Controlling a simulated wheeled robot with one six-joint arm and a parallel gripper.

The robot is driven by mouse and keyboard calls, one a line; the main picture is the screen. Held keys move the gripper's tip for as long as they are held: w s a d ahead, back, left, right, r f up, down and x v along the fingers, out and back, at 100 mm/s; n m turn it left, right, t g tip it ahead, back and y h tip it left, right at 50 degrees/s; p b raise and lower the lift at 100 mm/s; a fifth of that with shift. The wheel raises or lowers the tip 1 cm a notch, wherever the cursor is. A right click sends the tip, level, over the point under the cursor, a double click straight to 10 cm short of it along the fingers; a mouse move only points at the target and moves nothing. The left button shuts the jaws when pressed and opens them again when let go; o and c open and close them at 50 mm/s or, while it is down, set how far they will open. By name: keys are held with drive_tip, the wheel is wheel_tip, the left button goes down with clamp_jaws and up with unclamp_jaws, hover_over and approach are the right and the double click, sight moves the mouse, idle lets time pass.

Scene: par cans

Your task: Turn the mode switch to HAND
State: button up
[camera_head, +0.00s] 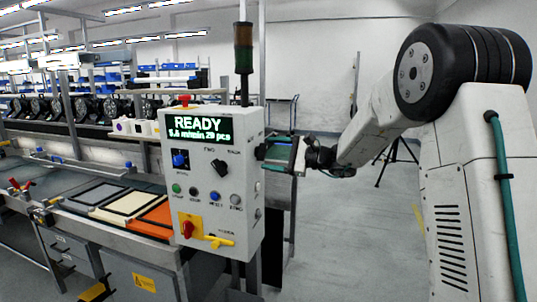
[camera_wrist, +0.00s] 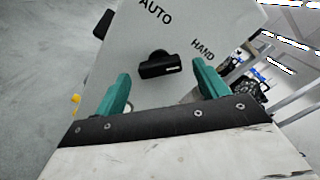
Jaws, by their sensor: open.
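The mode switch (camera_wrist: 158,65) is a black knob on a light grey panel in the wrist view, with the words AUTO above it and HAND to its upper right. The white mark on the knob is at its right end, on the HAND side. My gripper (camera_wrist: 160,77) is open, with one teal finger to each side of the knob in the picture. I see no finger touching the knob. In the head view my gripper (camera_head: 283,153) is at the right side of the control box (camera_head: 247,220). I cannot make out the mode switch there.
A conveyor bench (camera_head: 60,185) stands to the left.

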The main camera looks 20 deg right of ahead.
drive_tip(key=v, duration=0.5)
drive_tip(key=shift+s+d, duration=0.25)
drive_tip(key=shift+d, duration=0.1)
drive_tip(key=s+a+f+n+g+h, duration=0.1)
drive_tip(key=s+a+f+n+g, duration=0.15)
drive_tip(key=s, duration=0.35)
drive_tip(key=s+a+f+n+g+h, duration=0.2)
drive_tip(key=s+f+g, duration=0.15)
drive_tip(key=s, duration=0.35)
drive_tip(key=s+a+f+n+g+h, duration=0.1)
drive_tip(key=s+a+f+n+g, duration=0.15)
drive_tip(key=s, duration=0.35)
drive_tip(key=s+d+n+h, duration=0.1)
drive_tip(key=s+n+h, duration=0.3)
drive_tip(key=s, duration=0.8)
drive_tip(key=s+d+r+n+h, duration=0.1)
drive_tip(key=s+n+h, duration=0.3)
drive_tip(key=s, duration=0.9)
drive_tip(key=d+h, duration=0.1)
drive_tip(key=h, duration=0.1)
drive_tip(key=shift+d+r+g+h, duration=0.25)
drive_tip(key=shift+d+g+h, duration=0.05)
drive_tip(key=shift+d+g, duration=0.05)
